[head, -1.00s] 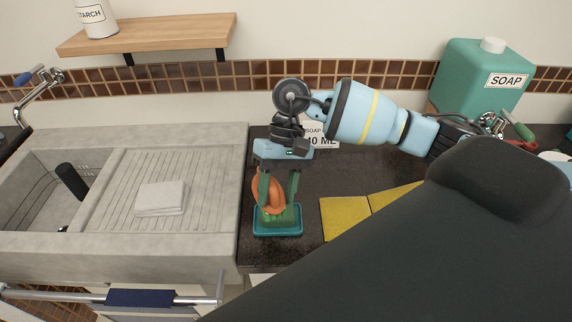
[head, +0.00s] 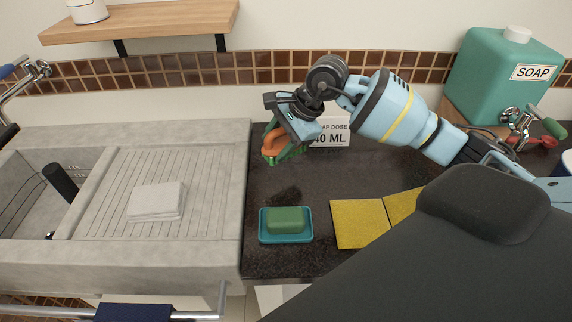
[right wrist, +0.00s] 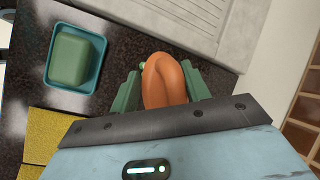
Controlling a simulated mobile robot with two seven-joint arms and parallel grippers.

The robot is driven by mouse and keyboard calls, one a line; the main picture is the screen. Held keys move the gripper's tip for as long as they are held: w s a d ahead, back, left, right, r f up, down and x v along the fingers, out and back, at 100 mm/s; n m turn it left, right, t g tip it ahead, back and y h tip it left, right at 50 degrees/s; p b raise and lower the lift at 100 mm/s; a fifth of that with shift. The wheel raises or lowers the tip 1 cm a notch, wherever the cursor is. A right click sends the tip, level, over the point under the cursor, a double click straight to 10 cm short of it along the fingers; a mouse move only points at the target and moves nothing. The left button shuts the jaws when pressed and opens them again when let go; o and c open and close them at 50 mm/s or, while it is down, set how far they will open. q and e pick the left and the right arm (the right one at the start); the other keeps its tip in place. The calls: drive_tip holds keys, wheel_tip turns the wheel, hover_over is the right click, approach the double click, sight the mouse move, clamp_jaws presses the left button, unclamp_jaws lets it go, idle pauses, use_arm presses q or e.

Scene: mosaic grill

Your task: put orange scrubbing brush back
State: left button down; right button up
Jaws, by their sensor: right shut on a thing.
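The orange scrubbing brush (head: 271,147) is held by my right gripper (head: 279,151), which is shut on it above the dark counter at the back, near the sink edge. In the right wrist view the orange brush (right wrist: 164,81) sits between the two green fingers (right wrist: 162,90); a bit of green shows beside its far end. The teal tray (head: 262,237) with a green block (head: 286,220) on it stands on the counter in front, apart from the brush. It also shows in the right wrist view as a teal tray (right wrist: 51,79). My left gripper is not in view.
A grey stone sink (head: 195,255) with a folded white cloth (head: 156,201) lies at left. Yellow cloths (head: 358,223) lie right of the tray. A "40 ML" sign (head: 330,133) and a teal soap container (head: 507,72) stand behind. The counter between tray and gripper is clear.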

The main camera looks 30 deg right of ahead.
drive_tip(key=w+d+m, duration=0.1)
drive_tip(key=w+d+m+t+h, duration=0.1)
drive_tip(key=m, duration=0.1)
drive_tip(key=w+d+m+b, duration=0.1)
drive_tip(key=shift+w+r+m+t+h, duration=0.3)
drive_tip(key=shift+w+r+h, duration=0.05)
drive_tip(key=shift+r+h, duration=0.05)
drive_tip(key=shift+m+h, duration=0.4)
drive_tip(key=shift+m, duration=0.3)
drive_tip(key=shift+w+d+f, duration=0.15)
drive_tip(key=shift+f, duration=1.4)
drive_tip(key=shift+w+d+f, duration=0.15)
drive_tip(key=shift+f, duration=1.45)
drive_tip(key=shift+w+d+f, duration=0.15)
drive_tip(key=shift+f, duration=1.4)
drive_tip(key=shift+f, duration=0.1)
drive_tip(key=o, duration=1)
drive_tip(key=shift+c, duration=0.2)
drive_tip(key=shift+s+d+r, duration=0.1)
drive_tip(key=shift+s+r, duration=0.1)
drive_tip(key=shift+r, duration=0.4)
drive_tip(key=v, duration=1.1)
drive_tip(key=shift+s+f, duration=0.1)
